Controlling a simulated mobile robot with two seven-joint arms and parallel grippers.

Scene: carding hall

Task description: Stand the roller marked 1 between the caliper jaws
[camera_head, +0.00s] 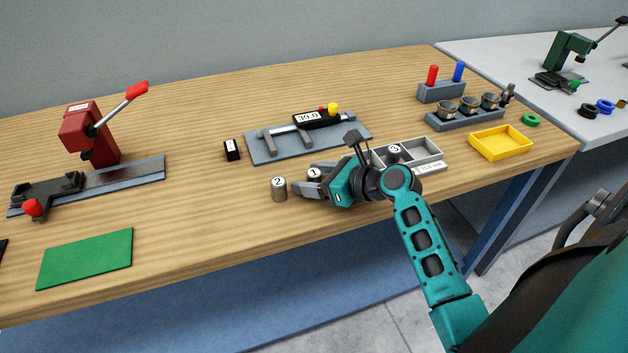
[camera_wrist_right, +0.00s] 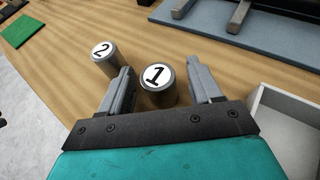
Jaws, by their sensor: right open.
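The roller marked 1 (camera_head: 314,174) stands upright on the wooden table; in the right wrist view the roller (camera_wrist_right: 157,84) is between the open fingers of my right gripper (camera_wrist_right: 163,85), with gaps beside it. My right gripper (camera_head: 311,182) is low at the table, and its fingers partly hide the roller in the head view. The caliper (camera_head: 300,129) lies on a grey-blue plate (camera_head: 262,153) behind the gripper, its jaws toward the front, its display reading 39.0. The roller marked 2 (camera_head: 279,189) stands just left of the right gripper. My left gripper is out of view.
A grey compartment tray (camera_head: 432,148) with the roller marked 3 (camera_head: 394,151) stands right of the gripper. A small black block (camera_head: 232,150) sits left of the plate. A yellow tray (camera_head: 500,143) is at the right, a green mat (camera_head: 86,258) at the left. The front middle-left table is clear.

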